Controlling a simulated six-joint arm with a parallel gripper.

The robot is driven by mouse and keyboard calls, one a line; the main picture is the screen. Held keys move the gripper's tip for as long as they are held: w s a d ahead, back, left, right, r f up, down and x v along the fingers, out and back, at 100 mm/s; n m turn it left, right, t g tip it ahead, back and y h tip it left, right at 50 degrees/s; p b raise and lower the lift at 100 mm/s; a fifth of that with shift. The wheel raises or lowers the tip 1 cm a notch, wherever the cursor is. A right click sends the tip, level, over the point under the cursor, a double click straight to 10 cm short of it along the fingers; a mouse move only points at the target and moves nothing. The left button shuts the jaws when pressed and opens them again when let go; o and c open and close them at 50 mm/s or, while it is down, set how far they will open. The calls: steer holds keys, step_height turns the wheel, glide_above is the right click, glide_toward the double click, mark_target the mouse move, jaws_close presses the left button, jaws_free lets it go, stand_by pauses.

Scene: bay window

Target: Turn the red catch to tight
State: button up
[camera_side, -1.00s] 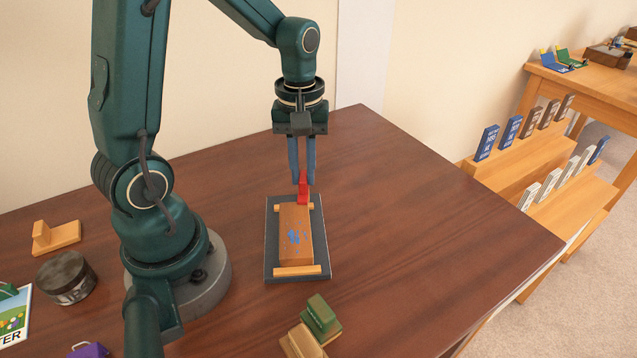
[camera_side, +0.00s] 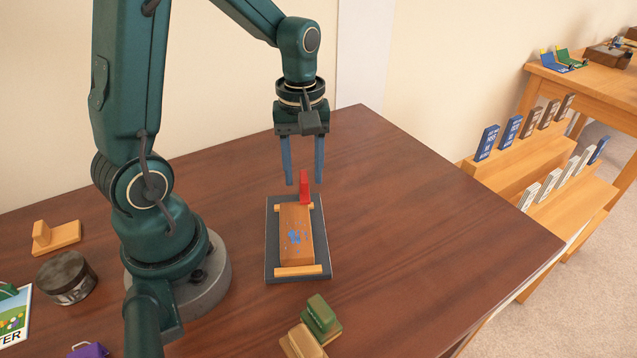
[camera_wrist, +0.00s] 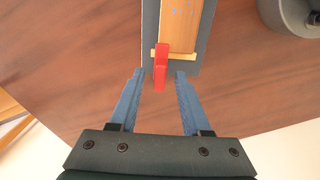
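The red catch (camera_side: 304,187) stands at the far end of a wooden block (camera_side: 296,236), which lies on a dark grey base plate (camera_side: 269,255) between two light wooden bars. In the wrist view the catch (camera_wrist: 160,67) points lengthwise, past the plate's end toward my gripper. My gripper (camera_side: 304,184) is open, its two blue fingers apart and pointing down. In the wrist view my gripper (camera_wrist: 160,75) has one finger on each side of the catch, with gaps to both. Nothing is held. Whether the fingertips reach down to the catch's height is hard to tell.
Green (camera_side: 321,315) and tan (camera_side: 302,342) blocks stand near the table's front edge. A dark round tin (camera_side: 67,277) and a wooden piece (camera_side: 55,237) lie at the left. The table right of the plate is clear.

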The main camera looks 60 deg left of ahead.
mark_target(305, 176)
steer(key=shift+r, duration=2.6)
steer(key=shift+d+r, duration=0.1)
steer(key=shift+d, duration=0.05)
steer(key=s+d+r+m+t, duration=0.4)
steer(key=s+d+m, duration=0.3)
steer(key=m, duration=0.5)
steer(key=shift+s+d+m+t, duration=0.35)
steer(key=shift+d+m+t, duration=0.1)
steer(key=shift+t, duration=0.35)
